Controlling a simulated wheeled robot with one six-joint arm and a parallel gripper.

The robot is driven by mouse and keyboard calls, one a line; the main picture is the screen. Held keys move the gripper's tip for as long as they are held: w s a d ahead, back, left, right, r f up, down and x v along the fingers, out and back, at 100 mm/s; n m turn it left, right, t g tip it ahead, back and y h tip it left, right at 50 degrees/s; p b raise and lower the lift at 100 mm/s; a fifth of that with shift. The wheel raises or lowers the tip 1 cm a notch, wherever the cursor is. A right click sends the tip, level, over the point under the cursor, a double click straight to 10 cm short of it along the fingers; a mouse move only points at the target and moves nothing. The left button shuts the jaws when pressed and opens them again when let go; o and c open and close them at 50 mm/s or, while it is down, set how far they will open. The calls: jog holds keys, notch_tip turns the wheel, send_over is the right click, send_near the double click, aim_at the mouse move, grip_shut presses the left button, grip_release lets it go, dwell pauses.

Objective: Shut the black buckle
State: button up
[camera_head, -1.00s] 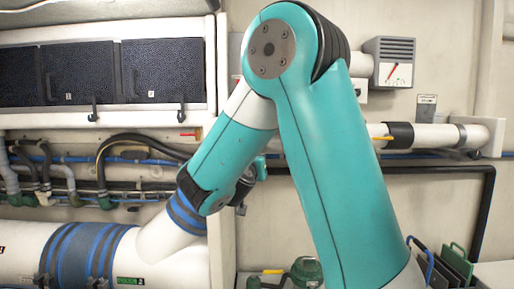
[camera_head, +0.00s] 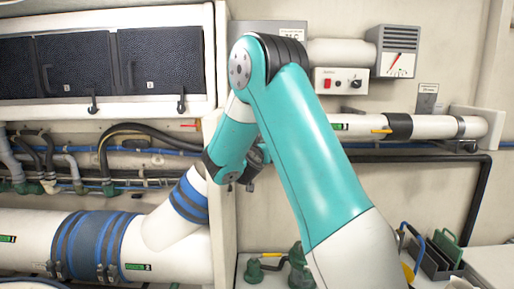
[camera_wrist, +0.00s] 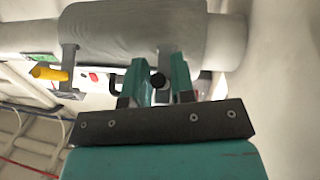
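My gripper (camera_wrist: 160,83) shows in the wrist view with its two teal fingers apart. A dark rounded piece (camera_wrist: 158,80) appears in the gap between them; I cannot tell whether it is the black buckle or whether the fingers touch it. A thick grey sleeve (camera_wrist: 135,35) on a pipe lies just beyond the fingertips, with grey bracket-like pieces hanging from it. In the head view my arm hides most of the gripper, and its end is near the white panel edge. Black latches (camera_head: 93,105) hang below the cabinet doors; I cannot identify the buckle with certainty.
A yellow lever (camera_wrist: 48,73) is left of the fingers in the wrist view. The head view shows a large white pipe with blue bands (camera_head: 88,245), a switch box (camera_head: 342,81), a gauge box (camera_head: 397,50) and a green valve (camera_head: 300,265). Open wall lies at right.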

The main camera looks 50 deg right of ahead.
grip_shut()
jog(key=shift+r, duration=0.1)
jog(key=r+y+p, duration=0.1)
jog(key=p, duration=0.2)
jog(key=shift+g, duration=0.3)
jog(key=r+y+p, duration=0.1)
jog(key=p, duration=0.2)
jog(key=shift+g, duration=0.3)
jog(key=y+p, duration=0.1)
jog(key=p, duration=0.1)
jog(key=r+g+y+p, duration=0.1)
jog(key=p, duration=0.1)
jog(key=shift+w+d+n+g, duration=0.1)
jog(key=shift+d+n+g, duration=0.15)
jog(key=shift+n+g, duration=0.05)
jog(key=shift+w+d+r+g+y+p, duration=0.1)
jog(key=shift+d+r+g+y+p, duration=0.05)
jog(key=shift+g+y+p, duration=0.35)
jog(key=shift+w+d+r+g+y+p, duration=0.1)
jog(key=shift+g+y+p, duration=0.25)
jog(key=shift+y, duration=0.25)
jog(key=shift+w+d+r+n+g+y, duration=0.15)
jog(key=shift+g+y, duration=0.3)
jog(key=shift+y, duration=0.2)
jog(key=shift+w+d+r+n+g+y, duration=0.15)
jog(key=shift+g+y, duration=0.25)
jog(key=shift+y, duration=0.25)
